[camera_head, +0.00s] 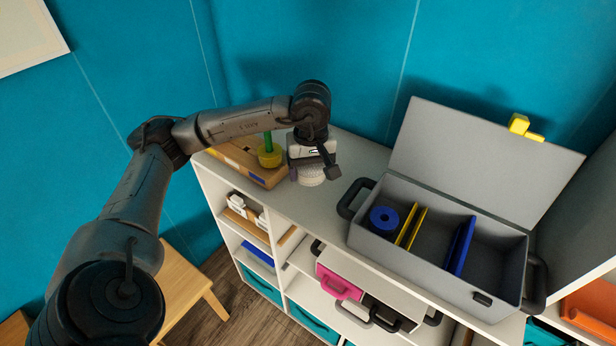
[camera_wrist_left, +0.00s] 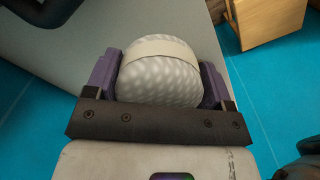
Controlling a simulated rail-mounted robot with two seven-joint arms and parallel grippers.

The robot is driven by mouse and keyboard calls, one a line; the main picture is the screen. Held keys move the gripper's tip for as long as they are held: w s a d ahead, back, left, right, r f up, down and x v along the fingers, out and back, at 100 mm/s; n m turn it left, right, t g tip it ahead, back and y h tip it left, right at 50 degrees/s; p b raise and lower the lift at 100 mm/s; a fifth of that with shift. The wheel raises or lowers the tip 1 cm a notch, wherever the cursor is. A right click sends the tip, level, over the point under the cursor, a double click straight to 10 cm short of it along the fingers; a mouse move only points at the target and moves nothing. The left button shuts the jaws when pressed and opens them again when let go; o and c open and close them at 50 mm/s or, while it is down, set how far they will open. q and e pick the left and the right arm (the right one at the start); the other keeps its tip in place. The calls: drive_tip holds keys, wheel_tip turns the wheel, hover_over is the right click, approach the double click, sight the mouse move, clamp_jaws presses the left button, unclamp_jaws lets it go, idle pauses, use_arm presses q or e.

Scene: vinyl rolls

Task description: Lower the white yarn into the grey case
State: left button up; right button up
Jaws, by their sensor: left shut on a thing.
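The white yarn (camera_wrist_left: 160,75) is a textured white ball with a pale band around it. My left gripper (camera_wrist_left: 160,82) is shut on it, with a purple finger on each side. In the head view the yarn (camera_head: 311,176) shows below my left gripper (camera_head: 308,170), over the white shelf top, left of the case. I cannot tell whether it touches the shelf top. The grey case (camera_head: 378,252) stands open on the shelf top, its lid raised at the back. It holds a blue roll (camera_head: 383,220) in its left compartment, and yellow and blue dividers. My right gripper is out of view.
A wooden tray (camera_head: 240,165) with a green peg and yellow piece (camera_head: 270,157) sits left of the yarn. The case has a dark handle (camera_head: 352,198) at its left end. The shelf top (camera_head: 345,150) between yarn and case is clear.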

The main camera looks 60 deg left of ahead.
use_arm(q)
drive_tip(key=w+d+r+p, duration=0.35)
drive_tip(key=w+d, duration=0.25)
drive_tip(key=d, duration=0.3)
drive_tip(key=w+d+r+p, duration=0.3)
drive_tip(key=w+d+p, duration=0.15)
drive_tip(key=d, duration=0.45)
drive_tip(key=w+d+f+b, duration=0.1)
drive_tip(key=w+d+b, duration=0.1)
drive_tip(key=w+d, duration=0.3)
drive_tip(key=w+d+f+b, duration=0.1)
drive_tip(key=w+d, duration=0.5)
drive_tip(key=d, duration=0.6)
drive_tip(key=shift+w+d+f+b, duration=0.2)
drive_tip(key=shift+w+f+b, duration=0.15)
drive_tip(key=shift+b, duration=0.55)
drive_tip(key=shift+s, duration=0.1)
drive_tip(key=shift+f, duration=0.1)
